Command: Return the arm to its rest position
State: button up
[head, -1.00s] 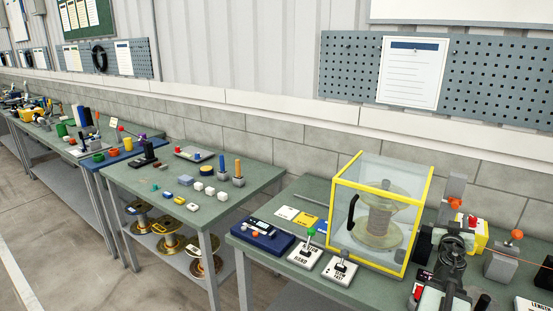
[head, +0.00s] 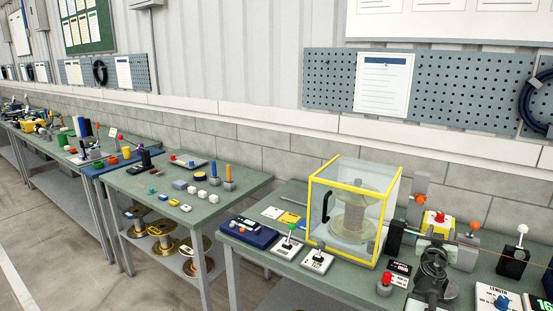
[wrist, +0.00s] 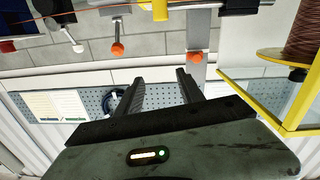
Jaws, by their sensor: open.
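In the wrist view my gripper (wrist: 158,78) shows as two dark, parallel fingers rising from a wide, worn dark body with a small lit strip. The fingers are apart and nothing is between them. The wrist picture is upside down: the bench items hang at the top and the pegboard lies below. In the head view a dark jointed form stands at the bench's front right; I cannot tell whether it is my arm. The gripper fingers cannot be made out there.
A yellow-framed clear case (head: 312,215) with a spool inside stands on the near bench (head: 290,266). A red button on a yellow box (head: 438,224) and orange-knobbed levers stand to its right. A thin orange strand crosses there. A second bench (head: 130,178) holds small parts.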

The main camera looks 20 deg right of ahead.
jog(key=w+a+f+g+y, duration=0.1)
jog(key=w+a+f, duration=0.3)
jog(key=a, duration=0.5)
jog(key=w+a+f+n+g+y, duration=0.1)
jog(key=w+a+f+g+y, duration=0.1)
jog(key=a+f, duration=0.4)
jog(key=w+a+f+g+y, duration=0.1)
jog(key=w+a+f+y, duration=0.2)
jog(key=a, duration=0.9)
jog(key=shift+w+a+f+g+y, duration=0.1)
jog(key=shift+w+f+g+y, duration=0.25)
jog(key=shift+w+f, duration=0.95)
jog(key=s+a+f+n+g+y, duration=0.1)
jog(key=a+f+n+y, duration=0.1)
jog(key=a, duration=0.9)
jog(key=s+a+f+n+g+y, duration=0.2)
jog(key=a+f+n+y, duration=0.1)
jog(key=a, duration=0.8)
jog(key=s+a+f+n+g+y, duration=0.2)
jog(key=a+n+y, duration=0.1)
jog(key=a, duration=0.9)
jog(key=shift+s+f+n, duration=0.25)
jog(key=shift+f+n, duration=0.05)
jog(key=shift+f, duration=0.05)
